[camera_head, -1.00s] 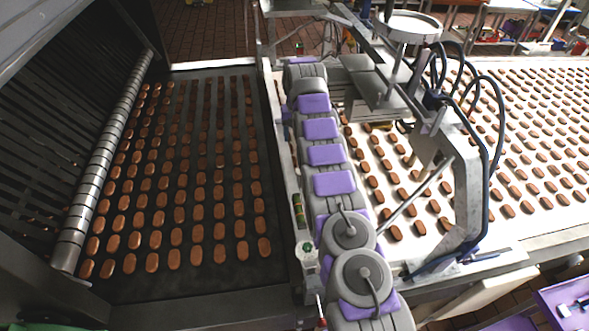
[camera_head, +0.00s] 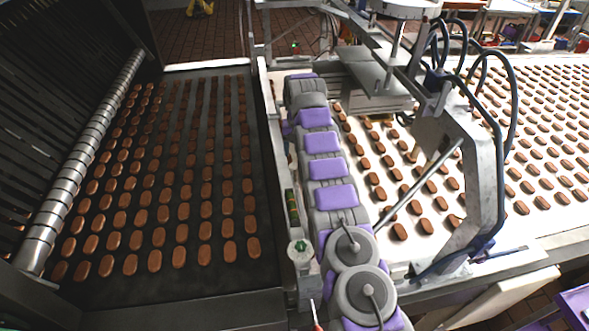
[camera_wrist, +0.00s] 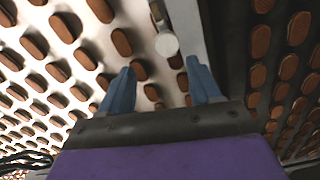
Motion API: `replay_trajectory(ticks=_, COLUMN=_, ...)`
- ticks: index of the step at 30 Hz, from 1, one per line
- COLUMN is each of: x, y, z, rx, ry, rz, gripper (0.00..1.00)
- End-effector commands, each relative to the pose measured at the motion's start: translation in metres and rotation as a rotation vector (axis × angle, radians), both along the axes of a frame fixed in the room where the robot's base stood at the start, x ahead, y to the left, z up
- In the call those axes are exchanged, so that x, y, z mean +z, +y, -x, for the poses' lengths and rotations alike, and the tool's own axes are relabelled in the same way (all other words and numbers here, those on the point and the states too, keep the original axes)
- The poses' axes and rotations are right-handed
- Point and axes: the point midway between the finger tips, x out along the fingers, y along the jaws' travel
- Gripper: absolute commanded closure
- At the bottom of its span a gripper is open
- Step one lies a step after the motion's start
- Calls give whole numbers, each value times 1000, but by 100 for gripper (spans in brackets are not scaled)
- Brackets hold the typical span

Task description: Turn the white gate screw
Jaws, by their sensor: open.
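A pale round knob, which looks like the white gate screw (camera_wrist: 166,44), shows in the wrist view beside a light metal rail. It lies ahead of my gripper (camera_wrist: 161,78), roughly in line with the gap between its two blue fingers. The fingers are spread apart with nothing held between them, and they appear apart from the knob. In the head view my grey and purple arm stretches away along the rail between the two belts.
A dark belt (camera_head: 85,285) with rows of brown biscuits lies left, beside a metal roller (camera_head: 84,165). A white belt (camera_head: 425,225) with biscuits lies right. A metal bracket with dark hoses (camera_head: 487,170) stands close to my arm's right.

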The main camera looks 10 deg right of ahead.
Motion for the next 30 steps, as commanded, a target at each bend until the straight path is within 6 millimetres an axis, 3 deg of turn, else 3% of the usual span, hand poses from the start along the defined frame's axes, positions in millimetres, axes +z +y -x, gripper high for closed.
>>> replay_trajectory(ticks=6, x=-34, y=11, z=1, rx=3, ry=1, rz=12, gripper=37)
replay_trajectory(ticks=13, x=-51, y=14, z=3, rx=4, ry=4, rz=13, gripper=37)
replay_trajectory(ticks=21, x=-60, y=4, z=2, rx=2, ry=0, rz=2, gripper=37)
replay_trajectory(ticks=28, x=-60, y=10, z=2, rx=3, ry=0, rz=7, gripper=37)
replay_trajectory(ticks=30, x=-60, y=11, z=2, rx=3, ry=0, rz=9, gripper=43)
